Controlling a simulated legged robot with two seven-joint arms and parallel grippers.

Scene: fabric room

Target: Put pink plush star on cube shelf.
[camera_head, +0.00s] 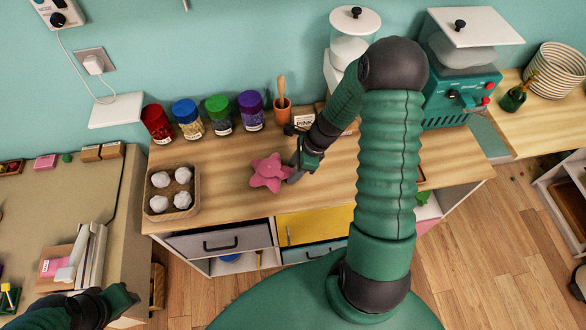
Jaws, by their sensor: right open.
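My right gripper (293,171) is open, just to the right of the star. A fingertip is close against the star's right side, and I cannot tell whether it touches. My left gripper (105,304) is low at the left, dark and partly cut off, and its jaws are unclear. A white shelf unit (566,196) with open compartments is cut off at the right edge. I cannot tell whether it is the cube shelf.
A tray (160,211) of white balls sits left of the star. Several colour-lidded jars (219,116) and a terracotta pot (282,114) stand behind it. A green machine (461,93) stands at the right. My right arm hides part of the counter. Wooden floor (470,255) is open at lower right.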

